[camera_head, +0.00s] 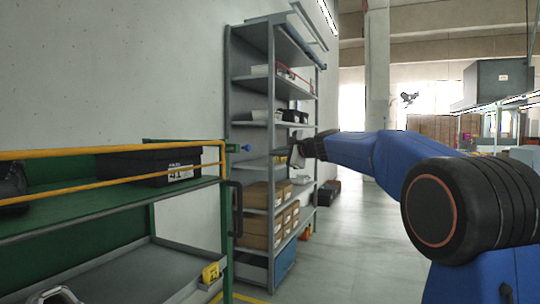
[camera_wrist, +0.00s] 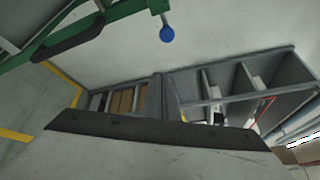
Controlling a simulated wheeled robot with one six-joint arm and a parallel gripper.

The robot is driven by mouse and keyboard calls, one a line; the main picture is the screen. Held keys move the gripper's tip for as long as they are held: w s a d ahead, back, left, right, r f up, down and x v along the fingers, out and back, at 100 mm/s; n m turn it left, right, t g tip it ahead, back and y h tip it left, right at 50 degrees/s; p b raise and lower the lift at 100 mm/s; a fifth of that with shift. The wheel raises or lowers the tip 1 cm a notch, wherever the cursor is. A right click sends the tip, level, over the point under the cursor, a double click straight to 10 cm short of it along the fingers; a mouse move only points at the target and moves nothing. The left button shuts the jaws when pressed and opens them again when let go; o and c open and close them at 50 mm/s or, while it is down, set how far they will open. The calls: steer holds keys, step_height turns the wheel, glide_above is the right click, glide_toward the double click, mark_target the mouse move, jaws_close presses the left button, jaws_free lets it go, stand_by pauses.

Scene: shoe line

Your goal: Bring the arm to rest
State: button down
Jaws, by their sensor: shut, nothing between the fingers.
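My blue arm (camera_head: 375,155) reaches from the right side of the head view toward the middle, roughly level. My gripper (camera_head: 292,150) is the small dark end of it, held in the air in front of the grey shelf rack. It is shut and holds nothing. Its fingers are too small in the head view to make out in detail. In the wrist view a dark bar crosses the lower middle, and the rack shows beyond it, tilted.
A grey rack (camera_head: 252,82) with boxes stands against the wall. A green cart (camera_head: 110,205) with yellow rails is at the left, with a black shoe box (camera_head: 150,166) on it. The floor (camera_head: 350,245) between rack and arm is clear. A pillar (camera_head: 377,70) stands behind.

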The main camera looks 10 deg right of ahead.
steer(key=s+a+f+n+g+h, duration=0.1)
steer(key=s+f+n+g, duration=0.15)
steer(key=s+f, duration=0.55)
steer(key=s+a+f+n+g+h, duration=0.1)
steer(key=s+f+n, duration=0.3)
steer(key=s, duration=0.9)
steer(key=s+f+n+g+h, duration=0.1)
steer(key=s+f+n+g, duration=0.15)
steer(key=s+f, duration=0.55)
steer(key=s+d+f+n+g+h, duration=0.1)
steer(key=s+d+f+n, duration=0.1)
steer(key=s+f, duration=0.5)
steer(key=s+d+f+n+g+h, duration=0.1)
steer(key=s+d+f+n+h, duration=0.1)
steer(key=s+f, duration=0.5)
steer(key=s+d+f+n+g+h, duration=0.1)
steer(key=s+d+f+n, duration=0.2)
steer(key=s+f, duration=0.4)
steer(key=s+n, duration=0.1)
steer(key=s, duration=0.8)
steer(key=shift+s+d+n+g+h, duration=0.3)
steer(key=shift+d, duration=0.05)
steer(key=shift+f, duration=0.1)
